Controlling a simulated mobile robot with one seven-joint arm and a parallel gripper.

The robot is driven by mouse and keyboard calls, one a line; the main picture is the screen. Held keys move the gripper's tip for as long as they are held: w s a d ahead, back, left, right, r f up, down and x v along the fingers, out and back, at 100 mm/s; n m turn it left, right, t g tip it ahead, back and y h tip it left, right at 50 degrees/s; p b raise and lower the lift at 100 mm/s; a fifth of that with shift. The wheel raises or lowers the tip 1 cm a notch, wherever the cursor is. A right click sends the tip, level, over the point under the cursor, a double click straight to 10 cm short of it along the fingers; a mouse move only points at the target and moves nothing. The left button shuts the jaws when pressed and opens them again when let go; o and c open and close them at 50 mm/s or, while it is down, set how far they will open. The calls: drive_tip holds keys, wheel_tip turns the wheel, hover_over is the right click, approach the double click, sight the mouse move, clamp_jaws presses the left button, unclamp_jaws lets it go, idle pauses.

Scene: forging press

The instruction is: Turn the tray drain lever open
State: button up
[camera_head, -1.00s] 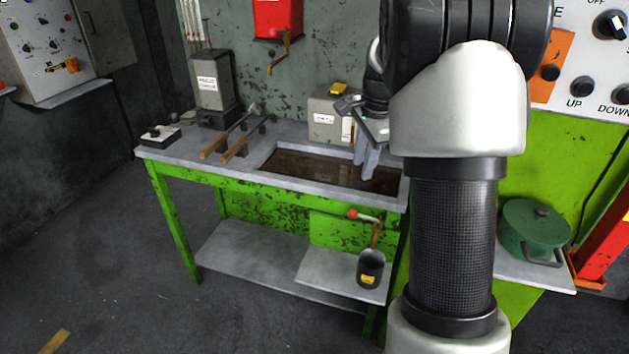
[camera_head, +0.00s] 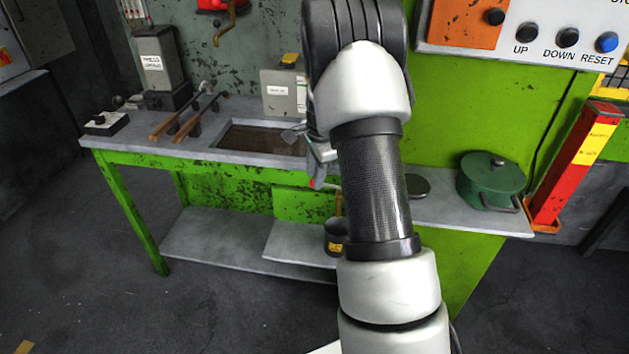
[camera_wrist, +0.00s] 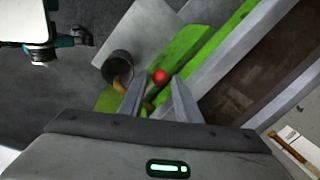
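The drain lever's red knob (camera_head: 312,183) shows at the front edge of the bench tray, just under my gripper (camera_head: 320,168). The lever's arm is mostly hidden behind my arm. In the wrist view the red knob (camera_wrist: 160,76) appears between the two fingertips of my gripper (camera_wrist: 157,80). The fingers are apart, and I cannot tell if they touch the knob. The brass drain pipe (camera_head: 339,204) hangs below, partly hidden. The tray (camera_head: 228,139) is a sunken basin with dark brown contents; it also shows in the wrist view (camera_wrist: 232,92).
A dark bucket (camera_head: 335,240) stands on the lower shelf under the drain. Wooden-handled tools (camera_head: 180,124) lie left of the tray. A grey box (camera_head: 283,100) stands behind it. A green pot (camera_head: 491,180) sits on the shelf at right. The floor in front is clear.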

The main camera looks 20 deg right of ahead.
drive_tip(key=shift+w+f, duration=0.2)
drive_tip(key=shift+f, duration=0.7)
clamp_jaws()
drive_tip(key=shift+s, duration=0.15)
drive_tip(key=s+d+n+g+y+p, duration=0.1)
drive_tip(key=s+n, duration=0.8)
drive_tip(key=n, duration=0.9)
drive_tip(key=shift+s+d+g+y, duration=0.4)
drive_tip(key=shift+d+g+y, duration=0.2)
drive_tip(key=shift+d, duration=0.2)
